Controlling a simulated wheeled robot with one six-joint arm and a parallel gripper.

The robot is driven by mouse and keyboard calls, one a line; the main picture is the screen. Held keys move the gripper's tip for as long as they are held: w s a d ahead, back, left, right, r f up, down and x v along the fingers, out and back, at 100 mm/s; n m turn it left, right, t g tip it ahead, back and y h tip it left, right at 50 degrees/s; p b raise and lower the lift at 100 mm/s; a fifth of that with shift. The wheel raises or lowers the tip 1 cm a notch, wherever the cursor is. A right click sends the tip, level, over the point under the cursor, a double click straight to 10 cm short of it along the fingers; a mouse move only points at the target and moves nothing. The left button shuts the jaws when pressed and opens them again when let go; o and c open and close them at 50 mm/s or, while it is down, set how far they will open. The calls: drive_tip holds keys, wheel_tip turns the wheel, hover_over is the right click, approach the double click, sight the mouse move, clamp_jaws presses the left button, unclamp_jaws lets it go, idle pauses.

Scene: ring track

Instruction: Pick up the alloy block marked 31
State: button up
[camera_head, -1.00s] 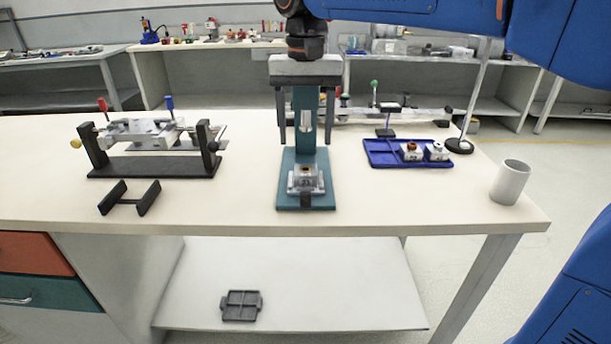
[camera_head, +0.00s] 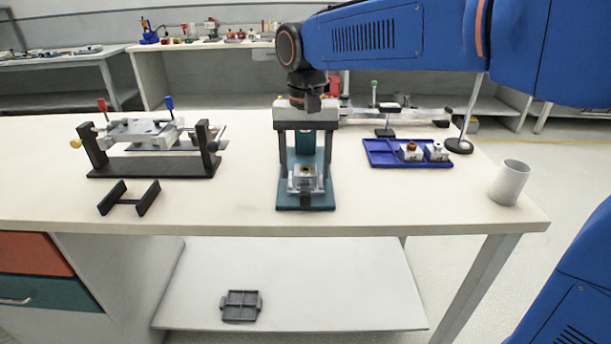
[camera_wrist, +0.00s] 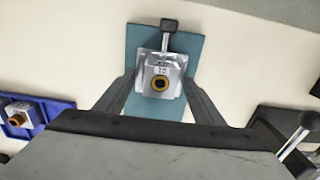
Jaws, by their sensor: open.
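A silver metal block (camera_head: 305,180) with a copper-coloured ring in its top sits on the teal base of a press-like stand (camera_head: 306,204). It also shows in the wrist view (camera_wrist: 161,77), with a small white label too blurred to read. My gripper (camera_head: 306,190) is open, with its two dark fingers pointing down, one on each side of the block in the picture. In the wrist view the fingers (camera_wrist: 159,95) reach towards the block from both sides, and a gap shows between them. I cannot tell whether they touch it.
A blue tray (camera_head: 385,156) with two small blocks (camera_head: 411,151) lies to the right, near a white cup (camera_head: 510,182). A black-framed fixture (camera_head: 152,166) stands at the left with a black bracket (camera_head: 129,199) before it. Bare tabletop separates these from the stand.

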drive_tip(key=c, duration=1.4)
drive_tip(key=shift+o, duration=0.2)
drive_tip(key=shift+r, duration=0.1)
